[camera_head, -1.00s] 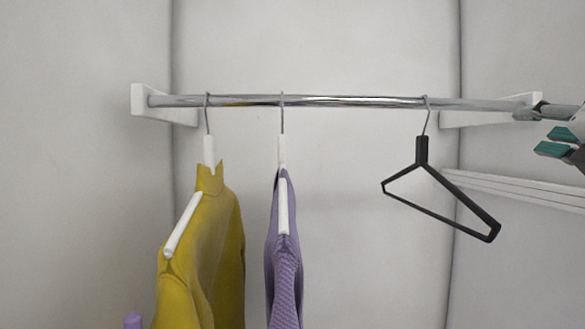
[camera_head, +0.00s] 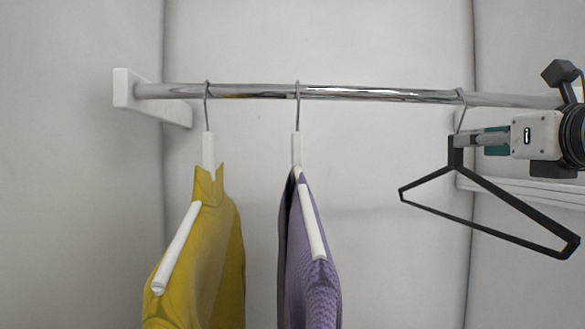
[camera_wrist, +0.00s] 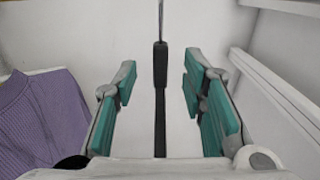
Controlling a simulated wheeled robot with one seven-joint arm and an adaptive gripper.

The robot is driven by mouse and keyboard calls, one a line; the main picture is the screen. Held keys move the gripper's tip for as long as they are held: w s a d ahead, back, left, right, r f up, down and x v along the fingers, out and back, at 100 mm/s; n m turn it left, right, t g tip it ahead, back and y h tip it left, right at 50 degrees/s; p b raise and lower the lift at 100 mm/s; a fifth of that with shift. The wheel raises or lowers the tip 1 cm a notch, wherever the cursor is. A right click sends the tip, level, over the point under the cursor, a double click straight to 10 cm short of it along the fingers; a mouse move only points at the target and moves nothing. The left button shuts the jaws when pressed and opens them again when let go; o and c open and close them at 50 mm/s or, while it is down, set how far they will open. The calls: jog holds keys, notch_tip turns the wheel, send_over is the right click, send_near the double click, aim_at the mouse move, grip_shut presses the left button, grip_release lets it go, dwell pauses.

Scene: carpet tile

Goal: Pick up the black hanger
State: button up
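The black hanger (camera_head: 456,153) hangs by its metal hook from the chrome rod, at the right in the head view. My gripper (camera_head: 482,142) comes in from the right at the height of the hanger's neck. In the wrist view my gripper (camera_wrist: 157,90) is open, with teal pads on both sides. The neck of the black hanger (camera_wrist: 160,65) stands upright between the pads, with a gap on each side. The black bar below it runs down between the fingers.
A chrome rod (camera_head: 380,94) spans the alcove on white brackets. A yellow garment (camera_head: 200,250) and a purple garment (camera_head: 305,270) hang from white hangers to the left; the purple garment (camera_wrist: 45,125) also shows at the wrist view's left. White wall rails (camera_head: 530,192) run behind the hanger.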

aim_at(461, 165)
jog(key=shift+w+r, duration=0.2)
jog(key=shift+w, duration=1.15)
jog(key=shift+w+r, duration=0.15)
jog(key=shift+w, duration=1.15)
grip_shut()
